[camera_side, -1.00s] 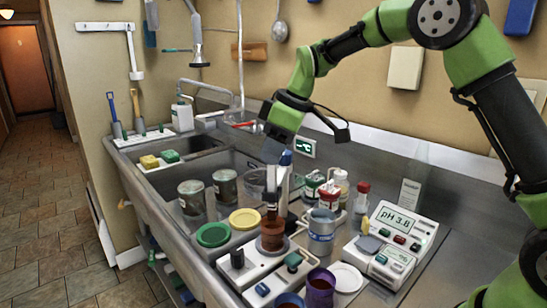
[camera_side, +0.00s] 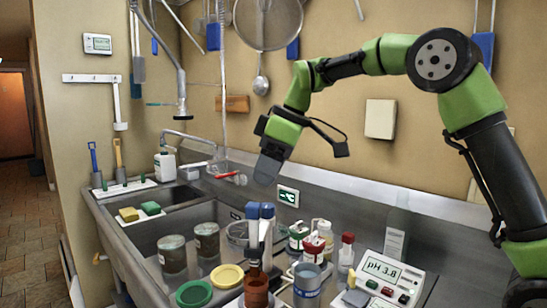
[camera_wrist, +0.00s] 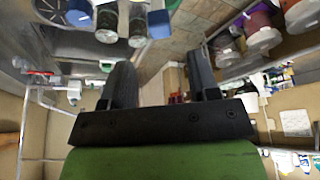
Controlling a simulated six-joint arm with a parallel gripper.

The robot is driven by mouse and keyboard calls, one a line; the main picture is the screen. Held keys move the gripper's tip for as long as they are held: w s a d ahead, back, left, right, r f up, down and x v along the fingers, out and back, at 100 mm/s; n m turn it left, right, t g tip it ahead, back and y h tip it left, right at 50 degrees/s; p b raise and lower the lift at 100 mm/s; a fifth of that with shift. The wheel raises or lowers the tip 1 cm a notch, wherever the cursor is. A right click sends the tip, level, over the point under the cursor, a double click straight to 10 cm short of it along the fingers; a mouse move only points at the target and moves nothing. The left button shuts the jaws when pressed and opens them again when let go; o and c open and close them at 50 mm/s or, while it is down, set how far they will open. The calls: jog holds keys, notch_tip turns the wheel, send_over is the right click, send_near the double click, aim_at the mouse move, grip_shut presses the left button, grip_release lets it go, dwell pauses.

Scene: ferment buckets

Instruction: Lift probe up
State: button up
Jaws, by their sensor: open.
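My gripper (camera_side: 266,176) hangs tip-down above the counter, and the wrist view (camera_wrist: 160,68) shows its two black fingers spread apart with nothing held between them. Below it a slim upright probe (camera_side: 253,232) with a blue top stands at the brown beaker (camera_side: 256,291). A second blue top (camera_side: 267,211) stands close beside it, and I cannot tell fully how the two bodies separate. The gripper is apart from both tops, slightly above them. The lower end of the probe is hidden.
A pH meter (camera_side: 388,276), a grey-blue cup (camera_side: 307,285) and red-capped bottles (camera_side: 346,256) crowd the right. Two dark jars (camera_side: 172,254) and green (camera_side: 194,294) and yellow (camera_side: 227,276) lids are left. A faucet (camera_side: 190,138) stands behind.

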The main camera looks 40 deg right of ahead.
jog(key=v, duration=0.2)
jog(key=shift+s+d+r, duration=0.1)
jog(key=shift+s+r, duration=0.05)
jog(key=shift+r, duration=0.2)
dwell(0.9)
